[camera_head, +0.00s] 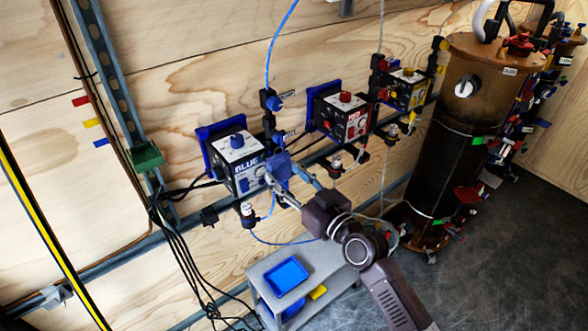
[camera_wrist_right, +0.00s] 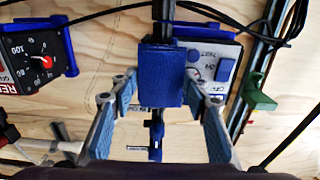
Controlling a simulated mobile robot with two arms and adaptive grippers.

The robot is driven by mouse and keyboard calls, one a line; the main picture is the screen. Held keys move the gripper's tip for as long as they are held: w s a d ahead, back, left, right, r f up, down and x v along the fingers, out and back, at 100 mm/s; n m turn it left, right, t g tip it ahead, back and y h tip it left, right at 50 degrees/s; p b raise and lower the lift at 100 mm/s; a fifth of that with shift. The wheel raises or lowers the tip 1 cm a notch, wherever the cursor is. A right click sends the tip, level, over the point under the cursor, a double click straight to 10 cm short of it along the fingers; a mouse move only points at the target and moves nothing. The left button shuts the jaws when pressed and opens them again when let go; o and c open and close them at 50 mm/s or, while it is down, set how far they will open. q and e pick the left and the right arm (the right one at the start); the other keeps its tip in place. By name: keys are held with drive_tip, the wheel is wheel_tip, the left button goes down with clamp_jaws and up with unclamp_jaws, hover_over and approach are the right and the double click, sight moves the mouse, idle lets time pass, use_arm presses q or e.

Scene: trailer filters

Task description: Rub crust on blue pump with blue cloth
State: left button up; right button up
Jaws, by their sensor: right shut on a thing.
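The blue pump (camera_head: 237,162) is a white-faced box labelled BLUE with a blue knob on top, mounted on the wood wall. My right gripper (camera_head: 284,180) is at its right front edge, shut on a blue cloth (camera_head: 277,165) that looks like a small block. In the right wrist view, the cloth (camera_wrist_right: 162,72) sits between the fingers of my right gripper (camera_wrist_right: 163,88). It covers part of the blue pump's face (camera_wrist_right: 222,62) there. I cannot tell if cloth and pump touch. No crust can be made out. My left gripper is not in view.
The red pump (camera_head: 342,118) and a yellow pump (camera_head: 405,90) are mounted to the right. Below stands a grey cart (camera_head: 330,259) with a blue tray (camera_head: 285,276). Black cables (camera_head: 187,255) hang at the left. A large brown tank (camera_head: 453,130) stands at the right.

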drive_tip(key=shift+s+a, duration=0.3)
drive_tip(key=shift+a, duration=0.25)
drive_tip(key=shift+s+d, duration=0.1)
drive_tip(key=shift+s+d, duration=0.2)
drive_tip(key=shift+s, duration=0.25)
drive_tip(key=shift+p+v, duration=0.45)
drive_tip(key=shift+v, duration=1.85)
drive_tip(key=shift+d, duration=0.15)
drive_tip(key=v, duration=0.2)
drive_tip(key=shift+s+d, duration=0.25)
drive_tip(key=shift+s, duration=0.1)
drive_tip(key=shift+w, duration=0.1)
drive_tip(key=shift+x, duration=3.25)
